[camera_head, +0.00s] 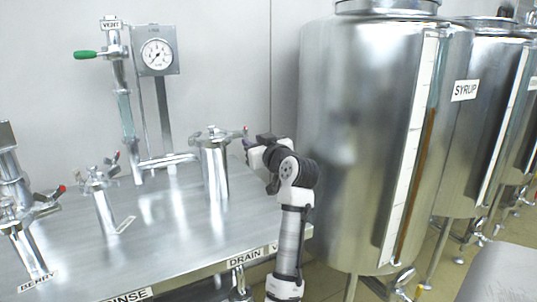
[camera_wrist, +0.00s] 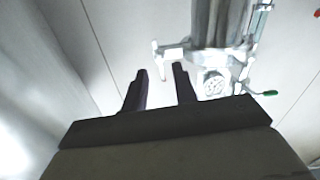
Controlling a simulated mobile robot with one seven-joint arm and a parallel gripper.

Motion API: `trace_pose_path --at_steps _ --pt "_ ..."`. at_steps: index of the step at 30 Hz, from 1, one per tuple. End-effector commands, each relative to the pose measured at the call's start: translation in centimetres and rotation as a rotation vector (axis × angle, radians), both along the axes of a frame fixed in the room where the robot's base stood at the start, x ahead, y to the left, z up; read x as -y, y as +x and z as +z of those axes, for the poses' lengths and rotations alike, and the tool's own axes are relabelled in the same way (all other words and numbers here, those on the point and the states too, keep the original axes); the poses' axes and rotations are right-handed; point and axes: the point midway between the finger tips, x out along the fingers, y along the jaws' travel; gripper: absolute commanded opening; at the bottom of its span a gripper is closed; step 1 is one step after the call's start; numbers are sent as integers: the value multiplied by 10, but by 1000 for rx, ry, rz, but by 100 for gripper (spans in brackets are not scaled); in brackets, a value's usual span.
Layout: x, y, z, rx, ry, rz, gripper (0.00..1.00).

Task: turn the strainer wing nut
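The strainer looks to be the upright steel cylinder (camera_head: 216,172) with a clamped lid, standing near the right end of the steel table. A small fitting (camera_head: 243,132), likely its wing nut, sticks out at the right of the lid. In the wrist view, which looks upside down, the strainer (camera_wrist: 222,22) is at the top and the fitting (camera_wrist: 158,50) projects left from it. My gripper (camera_head: 247,146) is just right of the strainer's top. In the wrist view its two dark fingers (camera_wrist: 160,78) are apart with nothing between them, pointing toward the fitting. Contact is not visible.
A pressure gauge (camera_head: 157,54) and a vent pipe with a green handle (camera_head: 86,54) stand behind. Smaller valve ports (camera_head: 103,205) are on the left of the table (camera_head: 165,240). A large steel tank (camera_head: 350,150) stands close on the right of my arm.

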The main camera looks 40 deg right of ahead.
Motion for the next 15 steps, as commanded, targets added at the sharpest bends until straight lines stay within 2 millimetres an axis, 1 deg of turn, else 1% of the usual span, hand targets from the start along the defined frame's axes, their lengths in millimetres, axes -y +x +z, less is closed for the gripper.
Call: trace_pose_path --at_steps 1,3,9,12,15 --pt "-2 -14 -3 2 -2 -4 28" --pt "-5 -31 -2 2 -2 -5 28" --pt "-16 -71 -1 1 0 -4 28" --pt "-19 -84 -1 0 -1 -3 28" --pt "-21 -93 -1 0 0 -2 28"
